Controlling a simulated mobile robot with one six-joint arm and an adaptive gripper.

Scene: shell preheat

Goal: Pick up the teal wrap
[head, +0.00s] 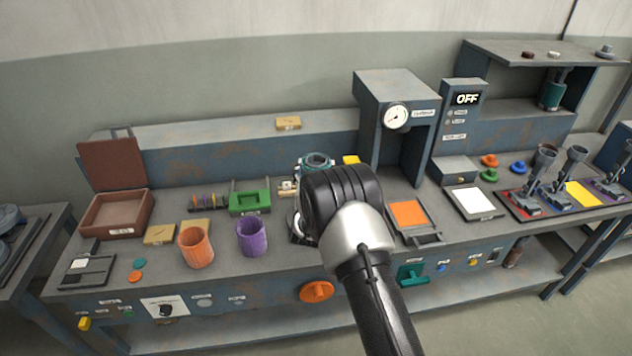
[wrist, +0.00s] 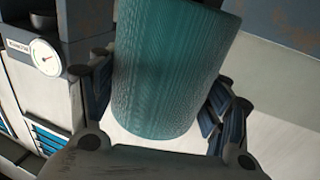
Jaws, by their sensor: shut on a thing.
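The teal wrap (wrist: 172,65) is a ribbed teal cylinder that fills the middle of the wrist view. My gripper (wrist: 160,98) is shut on it, with one dark finger pad on each side. The upper end of the wrap is cut off by the picture edge.
A press-like frame with a round gauge (head: 396,117) stands right of my arm. An orange cup (head: 196,247) and a purple cup (head: 252,238) stand to the left, near a green holder (head: 250,204). An orange pad (head: 408,214) lies right of my wrist.

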